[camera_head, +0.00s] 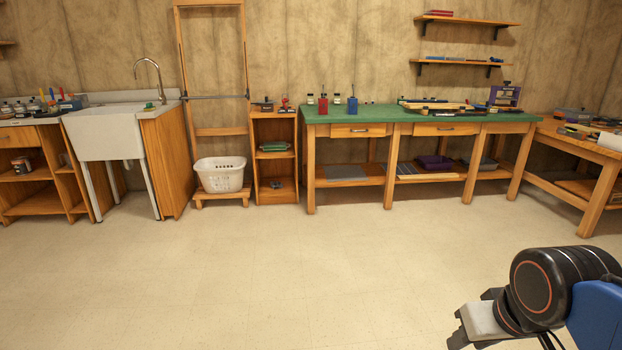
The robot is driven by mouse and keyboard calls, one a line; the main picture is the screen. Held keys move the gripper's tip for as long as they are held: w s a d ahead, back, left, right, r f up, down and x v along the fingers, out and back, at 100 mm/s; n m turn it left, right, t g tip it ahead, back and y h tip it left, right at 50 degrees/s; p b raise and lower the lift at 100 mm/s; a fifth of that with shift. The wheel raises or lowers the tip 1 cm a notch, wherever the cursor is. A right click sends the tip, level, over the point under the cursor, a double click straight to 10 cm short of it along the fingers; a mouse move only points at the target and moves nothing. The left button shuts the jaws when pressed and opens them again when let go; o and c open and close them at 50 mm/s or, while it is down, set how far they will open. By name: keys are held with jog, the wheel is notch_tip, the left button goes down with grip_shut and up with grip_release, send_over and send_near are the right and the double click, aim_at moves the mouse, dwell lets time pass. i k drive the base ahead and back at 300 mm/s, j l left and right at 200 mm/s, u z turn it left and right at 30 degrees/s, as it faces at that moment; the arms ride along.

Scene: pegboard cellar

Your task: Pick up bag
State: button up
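I cannot make out a clear bag in the head view. A soft-looking purple item (435,162) lies on the lower shelf under the green-topped workbench; it may be a bag or folded cloth, too small to tell. My gripper (461,331) is at the lower right, over the floor in front of the bench and well apart from it. Its dark tips and a pale part show, but I cannot tell whether they are open or shut.
The green workbench (385,114) stands at the back wall, with a white basket (220,175) on a low stand to its left. A sink (105,132) is farther left. Another wooden bench (585,143) is at right. The floor (270,270) is clear.

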aim_at(323, 102)
jog(key=i, duration=2.25)
jog(key=i+l+u, duration=0.1)
jog(key=i, duration=1.05)
